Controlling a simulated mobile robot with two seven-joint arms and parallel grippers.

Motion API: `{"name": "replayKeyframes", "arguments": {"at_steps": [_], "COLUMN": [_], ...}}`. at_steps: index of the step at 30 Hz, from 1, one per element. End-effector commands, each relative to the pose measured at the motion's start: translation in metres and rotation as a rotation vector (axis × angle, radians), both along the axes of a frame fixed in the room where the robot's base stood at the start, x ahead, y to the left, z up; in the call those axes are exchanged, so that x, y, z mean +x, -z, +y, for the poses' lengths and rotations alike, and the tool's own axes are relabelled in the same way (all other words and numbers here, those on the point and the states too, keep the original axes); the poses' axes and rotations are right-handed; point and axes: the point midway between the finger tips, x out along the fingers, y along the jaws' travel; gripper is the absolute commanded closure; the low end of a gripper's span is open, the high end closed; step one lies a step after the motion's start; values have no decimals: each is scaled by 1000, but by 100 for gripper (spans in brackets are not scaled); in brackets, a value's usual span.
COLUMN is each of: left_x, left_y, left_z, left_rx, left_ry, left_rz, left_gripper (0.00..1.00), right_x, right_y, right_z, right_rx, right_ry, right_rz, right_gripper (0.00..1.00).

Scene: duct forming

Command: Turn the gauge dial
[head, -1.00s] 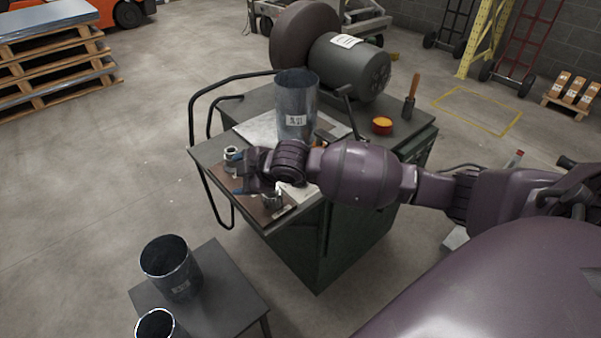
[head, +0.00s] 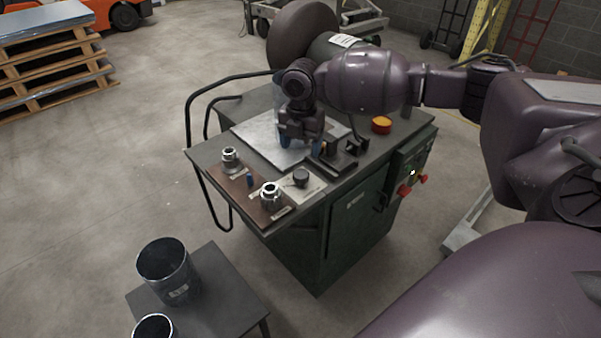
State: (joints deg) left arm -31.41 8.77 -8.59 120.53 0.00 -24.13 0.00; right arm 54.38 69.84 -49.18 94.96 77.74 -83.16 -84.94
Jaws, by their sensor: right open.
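The gauge dial, a small black knob (head: 301,177), sits on a pale plate (head: 313,187) near the front edge of the green machine's top. My right gripper (head: 300,143) points down over the metal sheet, behind and apart from the dial. Its blue-tipped fingers are apart. The right arm comes in from the right above the machine. Its wrist hides most of the area where the grey duct cylinder stands, so how the fingers lie relative to it cannot be told. My left gripper is not in view.
Two metal collars (head: 230,160) (head: 271,195) stand on a brown board (head: 246,207) left of the dial. A black clamp-like fixture (head: 340,157) and an orange-topped button (head: 381,124) lie to the right. Dark ducts (head: 168,272) stand on a low table at front left.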

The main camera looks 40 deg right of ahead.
Motion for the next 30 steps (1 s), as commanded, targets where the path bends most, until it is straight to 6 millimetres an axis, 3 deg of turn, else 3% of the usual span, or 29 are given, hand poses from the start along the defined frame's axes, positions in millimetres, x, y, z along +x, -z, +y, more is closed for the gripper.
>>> {"name": "replayKeyframes", "arguments": {"at_steps": [9,15,21,30], "left_x": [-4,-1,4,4], "left_y": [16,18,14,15], "left_z": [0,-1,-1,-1], "left_rx": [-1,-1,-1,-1], "left_ry": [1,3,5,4], "left_rz": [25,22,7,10], "left_gripper": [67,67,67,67], "right_x": [-1,0,0,0], "right_y": [60,85,96,96], "right_z": [0,1,0,1], "right_rx": [0,1,0,1], "right_ry": [3,2,2,2], "right_rz": [7,3,0,-2], "right_gripper": [29,29,29,29]}}
